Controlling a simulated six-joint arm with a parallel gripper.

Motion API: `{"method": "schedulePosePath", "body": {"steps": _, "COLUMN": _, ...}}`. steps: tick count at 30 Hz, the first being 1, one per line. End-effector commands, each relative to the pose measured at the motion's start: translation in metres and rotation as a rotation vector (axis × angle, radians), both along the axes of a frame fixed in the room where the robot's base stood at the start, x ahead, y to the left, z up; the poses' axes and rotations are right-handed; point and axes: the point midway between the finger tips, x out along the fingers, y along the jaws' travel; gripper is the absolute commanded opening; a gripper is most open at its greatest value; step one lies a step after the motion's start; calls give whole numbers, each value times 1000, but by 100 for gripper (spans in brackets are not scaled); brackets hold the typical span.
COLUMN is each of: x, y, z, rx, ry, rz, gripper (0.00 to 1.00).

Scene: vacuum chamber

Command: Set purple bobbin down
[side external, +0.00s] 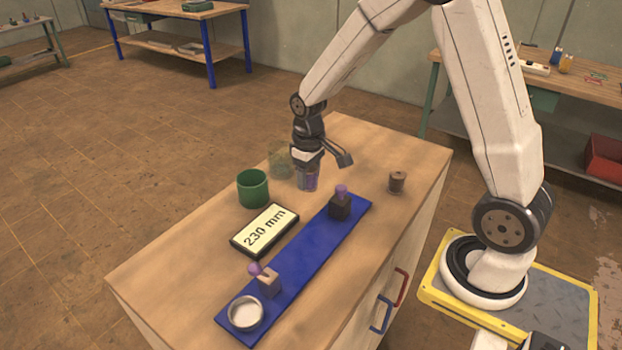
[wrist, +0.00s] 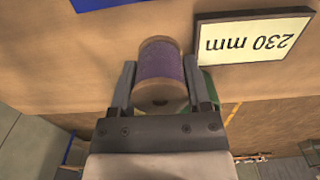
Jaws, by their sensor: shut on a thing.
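The purple bobbin (wrist: 161,68) sits between the two fingers of my gripper (wrist: 160,75) in the wrist view, its pale end flanges showing. In the side external view my gripper (side external: 307,176) points down over the wooden cabinet top, shut on the purple bobbin (side external: 309,183). The bobbin is partly hidden by the fingers there. I cannot tell whether its lower end touches the wood.
Near my gripper stand a clear glass (side external: 279,161), a green cup (side external: 253,189) and a sign reading 230 mm (side external: 264,230). A blue strip (side external: 305,262) bears a dark block (side external: 340,207), a beige block (side external: 268,283) and a round dish (side external: 245,314). A brown spool (side external: 397,182) stands right.

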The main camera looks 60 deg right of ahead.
Motion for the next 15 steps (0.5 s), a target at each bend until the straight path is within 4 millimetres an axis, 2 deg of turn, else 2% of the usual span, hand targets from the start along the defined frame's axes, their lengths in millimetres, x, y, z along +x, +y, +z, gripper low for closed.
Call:
{"method": "schedulePosePath", "body": {"steps": 7, "x": 2, "y": -3, "z": 4, "rx": 0, "ry": -3, "rz": -24, "gripper": 4}}
{"method": "schedulePosePath", "body": {"steps": 15, "x": 4, "y": -24, "z": 26, "rx": 0, "ry": -4, "rz": -203, "gripper": 4}}
